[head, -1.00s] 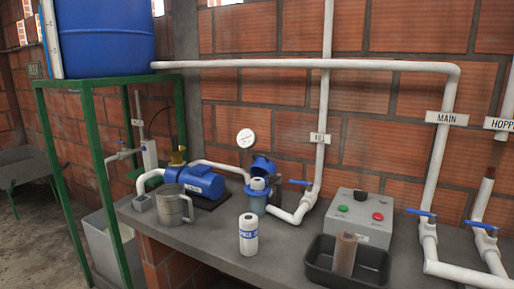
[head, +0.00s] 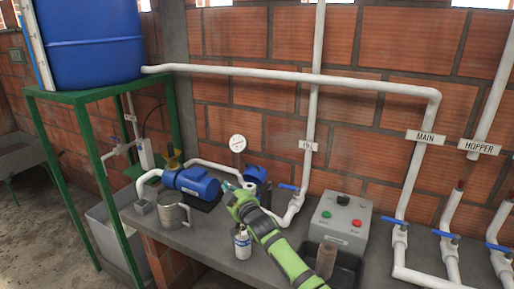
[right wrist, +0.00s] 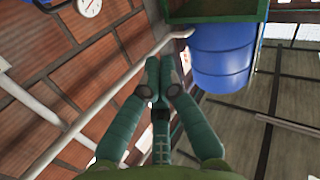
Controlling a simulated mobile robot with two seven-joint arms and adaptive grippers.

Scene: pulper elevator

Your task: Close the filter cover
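The blue filter cover (head: 255,174) shows in the head view behind my right gripper, beside the pump on the counter. The filter housing below it is mostly hidden by my green right arm, so I cannot tell the cover's exact tilt now. My right gripper (head: 229,187) is in front of and just left of the cover; whether they touch is unclear. In the right wrist view its two fingers (right wrist: 153,78) are together with nothing visible between them. My left gripper is not in view.
A white bottle-like cartridge (head: 242,245) stands in front of my arm. A metal jug (head: 172,213) and blue pump (head: 197,182) are left. A brown cylinder (head: 325,259) stands in a black tray at right, before the grey control box (head: 340,222). Blue-handled valves and white pipes stand nearby.

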